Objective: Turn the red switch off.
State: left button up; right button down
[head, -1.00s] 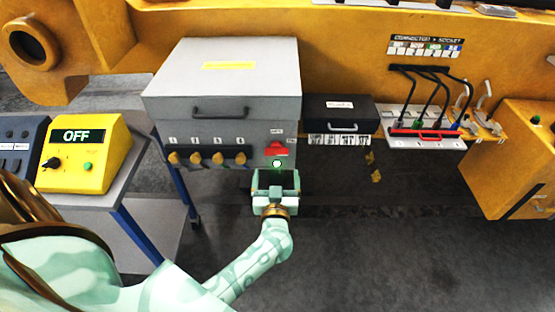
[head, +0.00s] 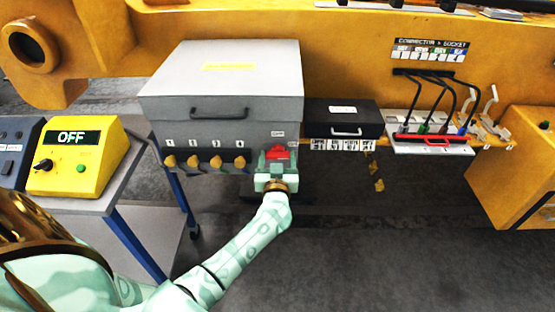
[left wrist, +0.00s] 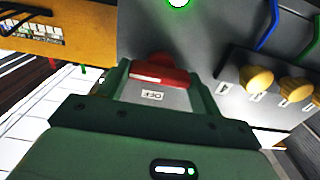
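The red switch (head: 278,153) is on the lower right front of the grey cabinet (head: 215,125). My left gripper (head: 275,160) is in front of it, coming from below. In the left wrist view the red switch (left wrist: 160,77) lies between the two green fingers of the open left gripper (left wrist: 158,82). I cannot tell whether either finger touches it. A small label reading OFF (left wrist: 153,95), upside down, shows beside the switch. A lit green lamp (left wrist: 177,3) shows at the top edge of that view. My right gripper is not in view.
A row of yellow knobs (head: 193,162) is left of the switch. A yellow box with an OFF display (head: 90,160) stands on a side table. A black case (head: 343,116) and a connector panel (head: 430,148) are on the right. The floor below right is clear.

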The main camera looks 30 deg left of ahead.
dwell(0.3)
pick_arm(q)
jog(key=shift+r+n+p, duration=0.1)
jog(key=shift+n+p, duration=0.6)
jog(key=shift+n, duration=0.4)
jog(key=shift+n+p, duration=0.35)
jog(key=shift+n, duration=0.55)
jog(key=n, duration=0.2)
jog(key=shift+n+p, duration=0.3)
jog(key=shift+p, duration=0.05)
jog(key=n, duration=0.2)
jog(key=shift+f+n, duration=0.2)
jog(key=shift+n, duration=0.2)
jog(key=n, duration=0.4)
jog(key=shift+s, duration=0.1)
jog(key=shift+f+n, duration=0.1)
jog(key=shift+n, duration=2)
jog(key=o, duration=1)
